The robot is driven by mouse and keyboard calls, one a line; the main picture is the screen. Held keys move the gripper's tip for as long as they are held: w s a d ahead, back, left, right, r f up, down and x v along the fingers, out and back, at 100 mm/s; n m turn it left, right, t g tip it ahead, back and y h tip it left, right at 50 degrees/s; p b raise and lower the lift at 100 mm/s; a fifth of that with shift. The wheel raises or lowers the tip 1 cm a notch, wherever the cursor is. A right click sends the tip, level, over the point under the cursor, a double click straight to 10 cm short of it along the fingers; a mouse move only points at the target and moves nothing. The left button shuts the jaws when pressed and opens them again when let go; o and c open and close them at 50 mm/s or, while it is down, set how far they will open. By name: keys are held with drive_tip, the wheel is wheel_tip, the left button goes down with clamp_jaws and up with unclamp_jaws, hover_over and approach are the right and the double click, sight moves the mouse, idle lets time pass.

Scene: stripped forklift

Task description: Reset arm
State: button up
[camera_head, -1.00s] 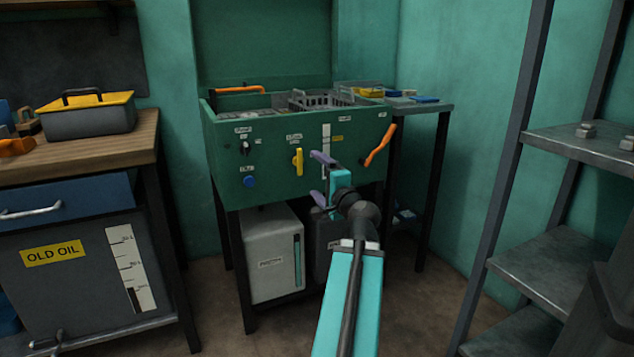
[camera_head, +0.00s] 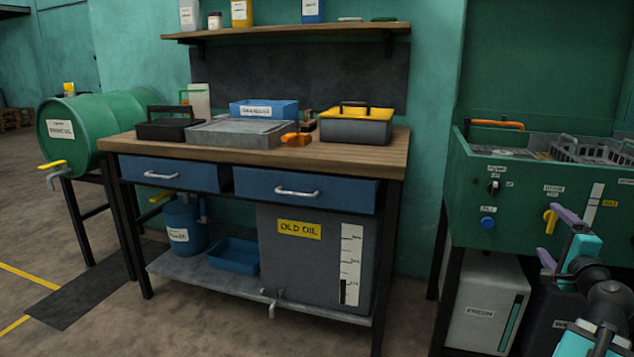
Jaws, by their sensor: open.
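My gripper (camera_head: 557,241) is at the lower right of the head view. I cannot tell how far the fingers are from the panel.
A wooden workbench (camera_head: 255,157) with blue drawers stands in the middle, with trays and a yellow-topped toolbox (camera_head: 356,124) on top. The OLD OIL tank (camera_head: 310,262) is beneath.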

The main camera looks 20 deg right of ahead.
drive_tip(key=w+a+f+n+y+p, duration=0.2)
drive_tip(key=w+a+f+y+p, duration=0.25)
drive_tip(key=w+a, duration=0.55)
drive_tip(key=w+a+f+n+y+p, duration=0.2)
drive_tip(key=w+a+f+y+p, duration=0.15)
drive_tip(key=w+a+p, duration=0.45)
drive_tip(key=w+a+f+n+g+y+p, duration=0.2)
drive_tip(key=a+f+p, duration=0.15)
drive_tip(key=a, duration=0.55)
drive_tip(key=w+a+f+n+g+y+p, duration=0.1)
drive_tip(key=w+a+f+p, duration=0.1)
drive_tip(key=a+f, duration=0.5)
drive_tip(key=w+a+f+n+g+y+p, duration=0.2)
drive_tip(key=a+f, duration=0.1)
drive_tip(key=a, duration=0.8)
drive_tip(key=s+a+f+n+g+y+p, duration=0.1)
drive_tip(key=s+a+f+n+g+p, duration=0.4)
drive_tip(key=s+a, duration=0.5)
drive_tip(key=s+a+f+n+g+p, duration=0.3)
drive_tip(key=s+a+f+g+p, duration=0.15)
drive_tip(key=s+a+f, duration=0.5)
drive_tip(key=s+a+f+n+g+h+p, duration=0.1)
drive_tip(key=s+a+n+g+h+p, duration=0.2)
drive_tip(key=s, duration=0.9)
drive_tip(key=s+d+n+g+h, duration=0.1)
drive_tip(key=s+d+n+g, duration=0.2)
drive_tip(key=s+d, duration=0.3)
drive_tip(key=shift+s+d+f+n+h, duration=0.15)
drive_tip(key=shift+d+f+n+h, duration=0.15)
drive_tip(key=shift+n, duration=0.6)
